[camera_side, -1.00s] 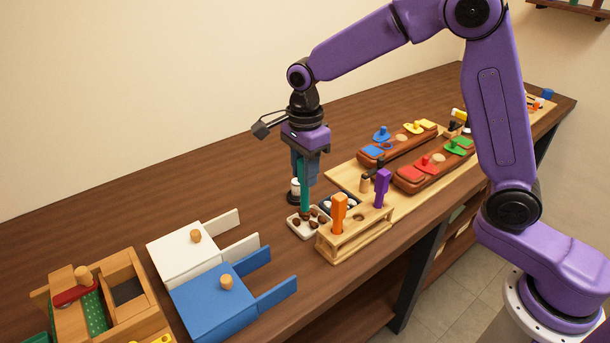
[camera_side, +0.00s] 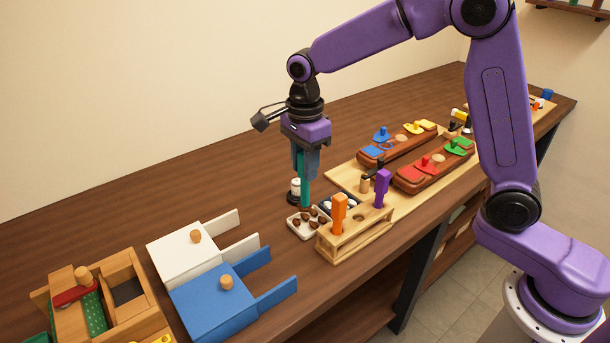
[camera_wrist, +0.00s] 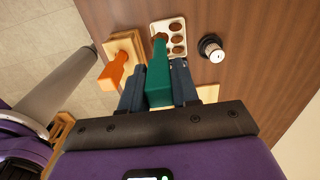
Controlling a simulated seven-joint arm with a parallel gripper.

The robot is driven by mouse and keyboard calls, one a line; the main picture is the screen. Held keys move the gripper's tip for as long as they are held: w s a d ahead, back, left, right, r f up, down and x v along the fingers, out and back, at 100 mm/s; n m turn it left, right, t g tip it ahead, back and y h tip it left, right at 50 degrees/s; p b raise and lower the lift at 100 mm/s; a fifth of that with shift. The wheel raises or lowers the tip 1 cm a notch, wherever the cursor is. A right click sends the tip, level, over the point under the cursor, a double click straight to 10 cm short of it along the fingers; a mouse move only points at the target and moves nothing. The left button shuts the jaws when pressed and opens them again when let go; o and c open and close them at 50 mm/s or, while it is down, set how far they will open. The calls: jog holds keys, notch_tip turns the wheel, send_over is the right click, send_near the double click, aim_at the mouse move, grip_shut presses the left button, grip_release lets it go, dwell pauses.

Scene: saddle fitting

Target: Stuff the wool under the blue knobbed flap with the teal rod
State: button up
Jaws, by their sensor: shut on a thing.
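My gripper (camera_side: 304,172) is shut on the teal rod (camera_side: 305,192), which hangs upright with its lower end just above a white tray (camera_side: 293,226) of brown lumps (camera_side: 312,212). The rod also shows in the wrist view (camera_wrist: 158,80), with a brown lump (camera_wrist: 160,37) at its tip; I cannot tell whether it clings to the rod or lies in the tray. The blue flap (camera_side: 371,151) and a blue knob (camera_side: 381,133) are on the back brown saddle block (camera_side: 400,148), right of my gripper. Whether the lumps are the wool is unclear.
A wooden rack (camera_side: 352,240) holds orange (camera_side: 339,212) and purple (camera_side: 382,186) handled tools beside the tray. A dark-based white jar (camera_side: 295,187) stands behind the rod. The front saddle block (camera_side: 410,184) has red and green flaps. White and blue boxes lie left.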

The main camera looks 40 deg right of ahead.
jog(key=w+d+r+m, duration=0.1)
jog(key=w+d, duration=0.3)
jog(key=d, duration=0.5)
jog(key=w+d+r+m, duration=0.15)
jog(key=w+d, duration=0.25)
jog(key=d, duration=0.4)
jog(key=d+r+m, duration=0.1)
jog(key=d+m, duration=0.2)
jog(key=d, duration=1.8)
jog(key=shift+w+a+f, duration=0.1)
jog(key=shift+w+f, duration=0.1)
jog(key=shift+f, duration=0.9)
jog(key=shift+w+a+f, duration=0.1)
jog(key=shift+w+f, duration=0.05)
jog(key=shift+f, duration=2.7)
jog(key=shift+r, duration=0.1)
notch_tip(320, 180, up, 8)
